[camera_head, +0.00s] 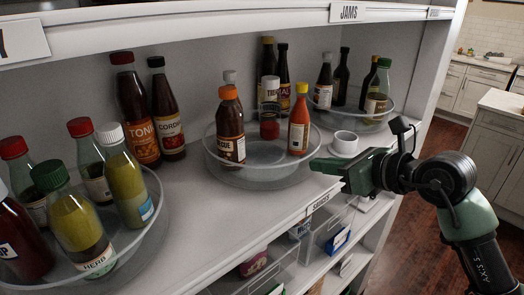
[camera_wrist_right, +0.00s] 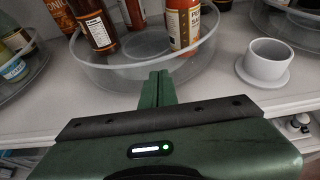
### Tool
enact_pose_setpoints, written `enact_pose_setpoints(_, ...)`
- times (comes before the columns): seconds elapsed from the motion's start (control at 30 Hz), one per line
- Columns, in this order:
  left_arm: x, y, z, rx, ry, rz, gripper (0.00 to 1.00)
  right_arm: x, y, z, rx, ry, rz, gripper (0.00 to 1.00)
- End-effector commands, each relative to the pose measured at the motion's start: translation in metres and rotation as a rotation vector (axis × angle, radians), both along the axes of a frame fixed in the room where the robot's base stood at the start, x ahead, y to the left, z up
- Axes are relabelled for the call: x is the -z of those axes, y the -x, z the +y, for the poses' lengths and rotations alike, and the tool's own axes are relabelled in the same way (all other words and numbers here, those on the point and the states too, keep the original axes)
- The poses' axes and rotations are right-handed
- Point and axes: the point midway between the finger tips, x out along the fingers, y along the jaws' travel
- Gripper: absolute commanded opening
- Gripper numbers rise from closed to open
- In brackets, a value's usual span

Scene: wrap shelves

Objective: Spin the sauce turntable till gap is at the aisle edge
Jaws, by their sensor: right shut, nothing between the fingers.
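The sauce turntable (camera_head: 262,176) is a clear round tray in the middle of the shelf, behind the "SAUCES" label (camera_head: 318,204). A brown bottle with an orange cap (camera_head: 231,130) stands at its left, a red-orange bottle with a yellow cap (camera_head: 299,122) at its right, and white-capped bottles further back. Bare tray floor shows between the two front bottles. My right gripper (camera_head: 318,165) is shut and empty, its tips close to the tray's front right rim. In the right wrist view the shut fingers (camera_wrist_right: 160,80) overlap the tray wall (camera_wrist_right: 122,76); I cannot tell if they touch.
A white cup (camera_head: 345,141) on a saucer stands right of the tray, close to my right gripper. Other bottle turntables stand at the left (camera_head: 130,255) and back right (camera_head: 350,117). Two tall bottles (camera_head: 168,125) stand behind left. The shelf's front strip is clear.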

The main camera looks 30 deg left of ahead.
Motion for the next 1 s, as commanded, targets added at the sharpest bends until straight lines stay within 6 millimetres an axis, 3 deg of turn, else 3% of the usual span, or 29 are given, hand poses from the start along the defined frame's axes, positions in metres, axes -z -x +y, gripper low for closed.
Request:
enact_pose_setpoints(0.27,0.002,0.0,0.0,0.0,0.0,0.0,0.36,0.001,0.001,-0.005,0.001,0.001,0.001,0.0)
enact_pose_setpoints(0.67,0.013,0.0,0.0,0.0,0.0,0.0,0.36,0.001,0.006,-0.033,0.002,0.001,0.0,0.0)
enact_pose_setpoints(1.0,0.014,0.0,0.0,0.0,0.0,0.0,0.36,0.0,0.007,-0.036,0.001,0.0,0.0,0.0)
